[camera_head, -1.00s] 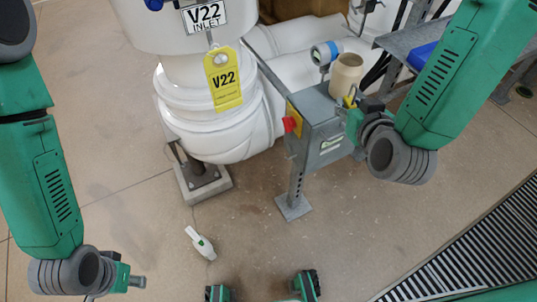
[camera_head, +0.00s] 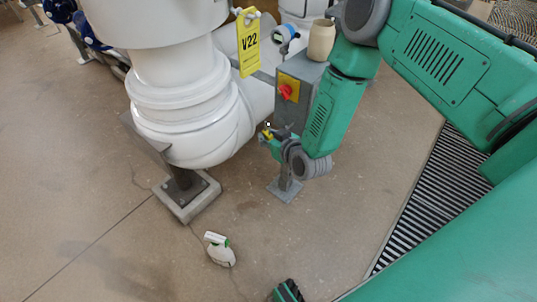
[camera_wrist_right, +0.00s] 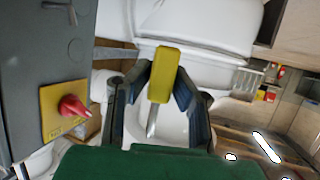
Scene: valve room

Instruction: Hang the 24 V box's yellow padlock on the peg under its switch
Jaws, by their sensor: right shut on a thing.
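The yellow padlock (camera_wrist_right: 165,75) is between the two dark fingers of my right gripper (camera_wrist_right: 158,88) in the right wrist view, its metal shackle pointing back toward the palm. In the head view, my right gripper (camera_head: 268,137) and the small yellow padlock (camera_head: 267,133) are low in front of the grey box (camera_head: 299,75), apart from its red switch (camera_head: 287,90) on a yellow plate. The switch (camera_wrist_right: 72,107) also shows left of the gripper in the wrist view. A small grey fitting (camera_wrist_right: 62,9) sticks out from the box face; I cannot tell whether it is the peg. My left gripper is out of view.
A white pipe (camera_head: 190,110) with a yellow V22 tag (camera_head: 248,42) stands left of the box. A beige cup (camera_head: 321,40) stands on the box. A grating (camera_head: 415,205) lies at the right.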

